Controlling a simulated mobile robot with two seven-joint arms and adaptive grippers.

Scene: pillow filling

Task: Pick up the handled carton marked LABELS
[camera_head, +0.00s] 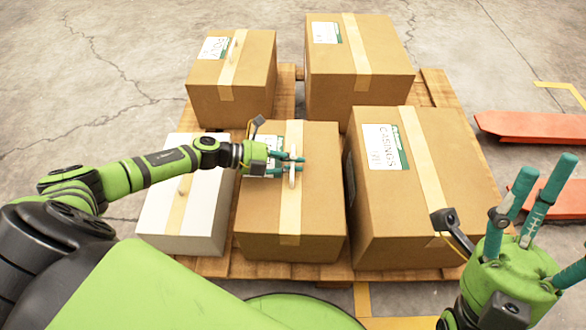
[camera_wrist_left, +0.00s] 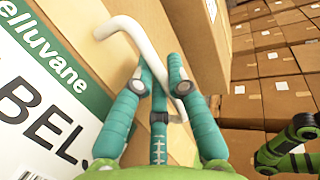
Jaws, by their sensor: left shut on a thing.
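The LABELS carton (camera_head: 322,200) is the brown box in the front middle of the pallet, with a pale tape strip and a white handle (camera_head: 292,170) on top. The carton rests on the pallet. My right gripper (camera_head: 532,205) is at the lower right, its fingers apart and empty.
The wooden pallet (camera_head: 437,90) also bears a white handled carton (camera_head: 208,222) to the left, a CASINGS carton (camera_head: 455,170) close on the right, a handled POLY carton (camera_head: 258,70) and another carton (camera_head: 385,45) behind. Orange forks (camera_head: 535,127) lie at the right.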

